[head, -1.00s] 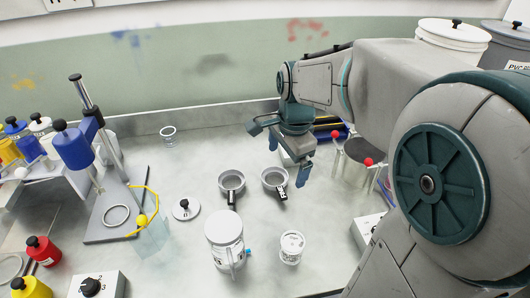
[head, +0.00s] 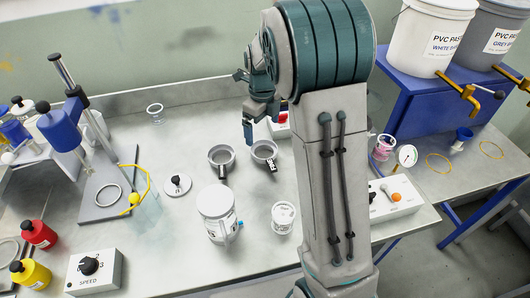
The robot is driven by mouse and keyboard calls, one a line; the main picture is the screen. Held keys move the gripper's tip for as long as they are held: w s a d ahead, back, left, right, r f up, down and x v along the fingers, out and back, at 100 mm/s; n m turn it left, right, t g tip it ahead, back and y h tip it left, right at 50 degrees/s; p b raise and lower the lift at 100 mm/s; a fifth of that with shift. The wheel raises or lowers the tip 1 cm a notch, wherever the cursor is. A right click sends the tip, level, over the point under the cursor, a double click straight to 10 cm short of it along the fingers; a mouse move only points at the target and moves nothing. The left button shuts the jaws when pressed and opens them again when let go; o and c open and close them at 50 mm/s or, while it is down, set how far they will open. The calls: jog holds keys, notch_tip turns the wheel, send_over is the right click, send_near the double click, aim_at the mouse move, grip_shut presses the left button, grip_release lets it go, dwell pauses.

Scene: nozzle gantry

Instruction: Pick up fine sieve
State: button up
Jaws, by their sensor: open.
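Two small grey round sieves with short dark handles lie side by side on the metal bench, the left sieve (head: 221,156) and the right sieve (head: 265,151). The right one's handle has a dark label with white lettering. The lettering is too small to read surely, so I cannot tell which is the fine sieve. My gripper (head: 260,123) is open and empty, fingers down, above and behind the two sieves and apart from them. My arm hides part of the bench to the right.
A lid with a black knob (head: 177,185) lies to the left, near a blue stand (head: 63,130). A control box (head: 394,198) is right of my arm.

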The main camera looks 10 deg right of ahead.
aim_at(264, 149)
jog(key=f, duration=0.4)
jog(key=f+p, duration=0.1)
jog(key=f, duration=0.3)
jog(key=shift+d+f, duration=0.2)
jog(key=shift+f, duration=0.1)
jog(key=c, duration=1)
